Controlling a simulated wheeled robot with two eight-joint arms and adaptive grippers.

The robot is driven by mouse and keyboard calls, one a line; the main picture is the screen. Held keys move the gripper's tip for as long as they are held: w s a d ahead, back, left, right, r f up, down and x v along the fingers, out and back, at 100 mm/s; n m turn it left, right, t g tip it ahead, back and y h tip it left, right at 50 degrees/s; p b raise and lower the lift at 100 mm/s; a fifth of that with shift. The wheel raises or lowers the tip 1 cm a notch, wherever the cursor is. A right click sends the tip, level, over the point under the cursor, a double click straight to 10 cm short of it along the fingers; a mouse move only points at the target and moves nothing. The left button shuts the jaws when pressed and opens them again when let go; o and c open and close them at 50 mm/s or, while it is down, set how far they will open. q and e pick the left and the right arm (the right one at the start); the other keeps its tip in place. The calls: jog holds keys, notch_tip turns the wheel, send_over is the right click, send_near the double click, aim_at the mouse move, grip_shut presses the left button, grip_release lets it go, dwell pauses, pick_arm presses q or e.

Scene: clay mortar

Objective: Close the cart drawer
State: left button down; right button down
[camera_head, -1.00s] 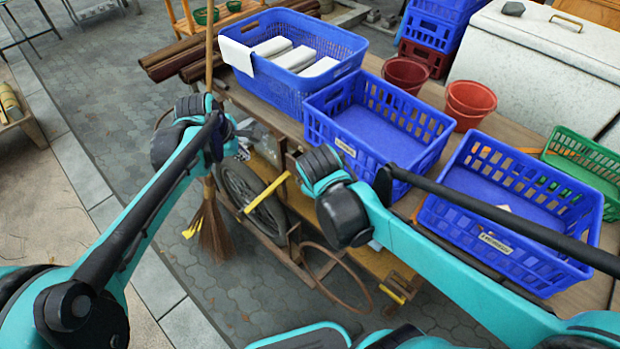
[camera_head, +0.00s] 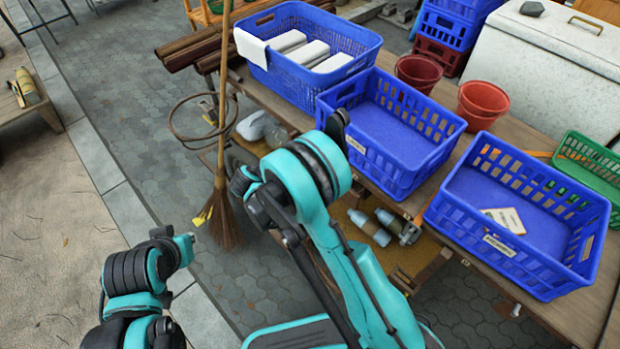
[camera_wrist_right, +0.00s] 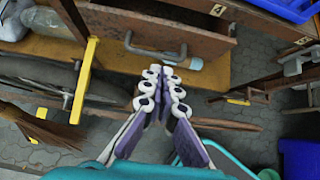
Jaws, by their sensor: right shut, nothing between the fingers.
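In the right wrist view, the brown wooden drawer front (camera_wrist_right: 205,40) of the cart spans the upper middle, with a grey bar handle (camera_wrist_right: 155,51) on it. My right gripper (camera_wrist_right: 165,80) is shut and empty, its fingertips pointing at the drawer just below the handle. Whether the fingertips touch it I cannot tell, nor how far out the drawer stands. In the head view the right arm (camera_head: 310,190) covers the drawer area. The left arm (camera_head: 140,270) is low at the left of the head view, and its gripper does not show.
Blue crates (camera_head: 400,135) and red pots (camera_head: 483,100) stand on the cart top. A broom (camera_head: 222,215) leans beside the cart. Bottles (camera_head: 370,227) lie on the lower shelf. A yellow bar (camera_wrist_right: 84,80) stands left of the right gripper. Paving at the left is open.

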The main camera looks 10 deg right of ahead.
jog(key=b+x, duration=0.1)
jog(key=x, duration=0.2)
jog(key=r+b+x, duration=0.1)
jog(key=b+x, duration=0.1)
jog(key=x, duration=0.2)
jog(key=d+b+x, duration=0.1)
jog(key=x, duration=0.3)
jog(key=shift+w+d, duration=0.3)
jog(key=shift+w, duration=0.1)
jog(key=shift+w+d+r+b, duration=0.15)
jog(key=shift+w+d+b, duration=0.1)
jog(key=shift+d+b, duration=0.1)
jog(key=w+d, duration=0.1)
jog(key=d, duration=0.2)
jog(key=w+d, duration=0.1)
jog(key=shift+w+d, duration=0.3)
jog(key=shift+r, duration=0.1)
